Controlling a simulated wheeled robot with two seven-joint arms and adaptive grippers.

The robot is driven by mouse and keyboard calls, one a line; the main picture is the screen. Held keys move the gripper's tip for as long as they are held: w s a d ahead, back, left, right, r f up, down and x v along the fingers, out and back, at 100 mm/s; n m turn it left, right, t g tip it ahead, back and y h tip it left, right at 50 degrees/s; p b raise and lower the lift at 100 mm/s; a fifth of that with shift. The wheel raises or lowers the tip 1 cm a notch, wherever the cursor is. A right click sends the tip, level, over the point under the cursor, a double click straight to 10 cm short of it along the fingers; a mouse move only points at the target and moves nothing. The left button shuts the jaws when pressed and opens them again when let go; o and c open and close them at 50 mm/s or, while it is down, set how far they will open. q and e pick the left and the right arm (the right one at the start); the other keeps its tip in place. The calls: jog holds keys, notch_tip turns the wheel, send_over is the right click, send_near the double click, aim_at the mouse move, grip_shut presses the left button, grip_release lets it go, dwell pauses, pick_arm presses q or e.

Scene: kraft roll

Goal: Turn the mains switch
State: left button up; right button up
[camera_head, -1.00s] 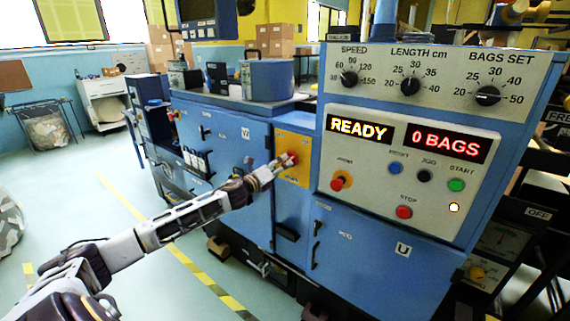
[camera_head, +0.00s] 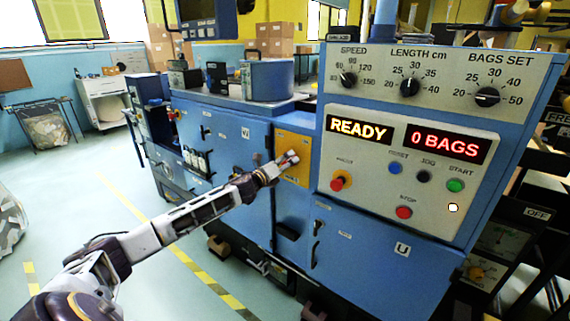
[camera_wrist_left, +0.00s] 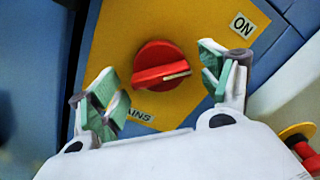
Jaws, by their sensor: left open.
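The mains switch is a red rotary knob (camera_wrist_left: 160,65) on a yellow plate (camera_wrist_left: 110,40), clear in the left wrist view. Its pale pointer line points right, below the ON label (camera_wrist_left: 242,25). In the head view the yellow plate (camera_head: 287,143) sits on the blue machine, and my gripper hides most of the knob. My left gripper (camera_wrist_left: 160,82) is open, with one green-padded finger on each side of the knob and visible gaps to it. It also shows at the plate in the head view (camera_head: 284,164). My right gripper is in neither view.
The displays (camera_head: 448,143) read READY and 0 BAGS. Open floor lies to the left.

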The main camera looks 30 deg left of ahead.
pick_arm(q)
jog(key=shift+c, duration=0.2)
jog(key=c, duration=1)
